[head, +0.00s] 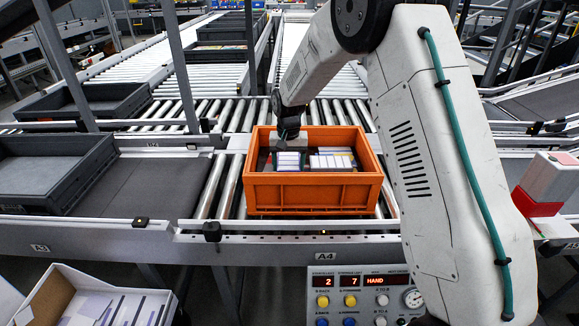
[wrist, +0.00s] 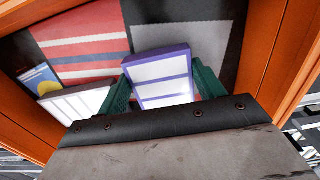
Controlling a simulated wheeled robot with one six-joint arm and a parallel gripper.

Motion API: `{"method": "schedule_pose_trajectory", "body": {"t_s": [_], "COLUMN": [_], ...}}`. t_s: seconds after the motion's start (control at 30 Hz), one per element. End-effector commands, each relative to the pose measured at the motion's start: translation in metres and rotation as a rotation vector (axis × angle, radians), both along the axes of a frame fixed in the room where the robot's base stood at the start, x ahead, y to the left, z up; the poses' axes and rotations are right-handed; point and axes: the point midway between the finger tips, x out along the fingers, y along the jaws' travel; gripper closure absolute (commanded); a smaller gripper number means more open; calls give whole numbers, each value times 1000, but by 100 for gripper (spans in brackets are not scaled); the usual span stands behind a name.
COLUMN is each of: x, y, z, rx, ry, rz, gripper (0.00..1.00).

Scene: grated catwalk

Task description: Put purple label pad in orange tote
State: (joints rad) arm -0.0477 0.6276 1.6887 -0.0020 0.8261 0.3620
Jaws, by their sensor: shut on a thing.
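The orange tote (head: 312,192) stands on the rollers in the middle of the head view, and its orange walls fill the sides of the wrist view (wrist: 272,62). The purple label pad (wrist: 162,78), white-faced with a purple edge, is between the green fingers of my gripper (wrist: 160,95) in the wrist view. My gripper is shut on the pad and reaches down inside the tote. In the head view a white-faced pad shows at my gripper (head: 288,150). I cannot tell whether the pad touches the tote's floor.
In the tote lie another white-faced pad (wrist: 82,100), a red striped item (wrist: 85,42) and a blue and yellow item (wrist: 40,82). Dark grey totes (head: 48,205) stand to the left. A control panel (head: 362,298) is below the tote, and a red and white box (head: 545,185) is at right.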

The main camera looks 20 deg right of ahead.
Motion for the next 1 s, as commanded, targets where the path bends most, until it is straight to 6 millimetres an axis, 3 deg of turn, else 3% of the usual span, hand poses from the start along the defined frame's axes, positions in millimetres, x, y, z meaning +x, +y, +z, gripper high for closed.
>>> {"method": "schedule_pose_trajectory", "body": {"t_s": [0.1,0.43,0.47,0.5,0.53,0.83,1.0], "x": [0,0,0,0,0,0,1], "y": [-1,-1,-1,-1,-1,-1,-1], "z": [-12,-15,-15,-15,-15,-12,7], "rx": [0,0,0,0,0,1,0], "ry": [-1,0,0,0,0,-1,-3], "rz": [-1,-1,-1,-1,-1,-1,-1], "gripper": [59,59,24,13,10,10,10]}}
